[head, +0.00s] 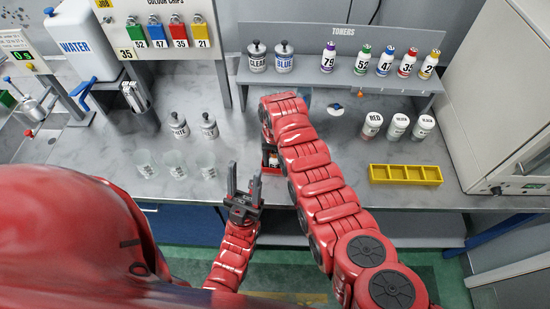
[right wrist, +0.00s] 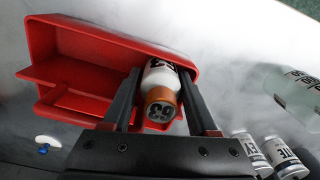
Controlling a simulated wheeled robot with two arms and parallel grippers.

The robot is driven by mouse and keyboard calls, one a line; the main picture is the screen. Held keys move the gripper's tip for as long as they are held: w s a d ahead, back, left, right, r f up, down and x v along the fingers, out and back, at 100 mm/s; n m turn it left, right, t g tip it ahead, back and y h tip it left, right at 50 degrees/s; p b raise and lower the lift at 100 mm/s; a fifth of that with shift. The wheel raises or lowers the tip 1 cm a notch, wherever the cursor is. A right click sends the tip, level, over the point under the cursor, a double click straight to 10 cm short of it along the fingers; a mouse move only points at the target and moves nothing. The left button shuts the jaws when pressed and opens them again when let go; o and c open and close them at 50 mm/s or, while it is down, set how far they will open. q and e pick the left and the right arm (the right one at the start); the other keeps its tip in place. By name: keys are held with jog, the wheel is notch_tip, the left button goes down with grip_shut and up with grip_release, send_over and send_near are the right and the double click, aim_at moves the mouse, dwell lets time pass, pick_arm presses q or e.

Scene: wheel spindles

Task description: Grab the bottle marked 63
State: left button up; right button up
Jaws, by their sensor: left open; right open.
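My left gripper (head: 245,185) is open and empty, in front of the counter edge, left of the tray.
Toner bottles (head: 362,60), among them 79 and 52, stand on a grey shelf (head: 310,70). Clear beakers (head: 174,164) and lidded jars (head: 209,126) stand left.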

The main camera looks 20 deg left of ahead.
jog(key=shift+f, duration=0.6)
jog(key=shift+c, duration=0.2)
grip_shut()
jog(key=shift+r, duration=0.1)
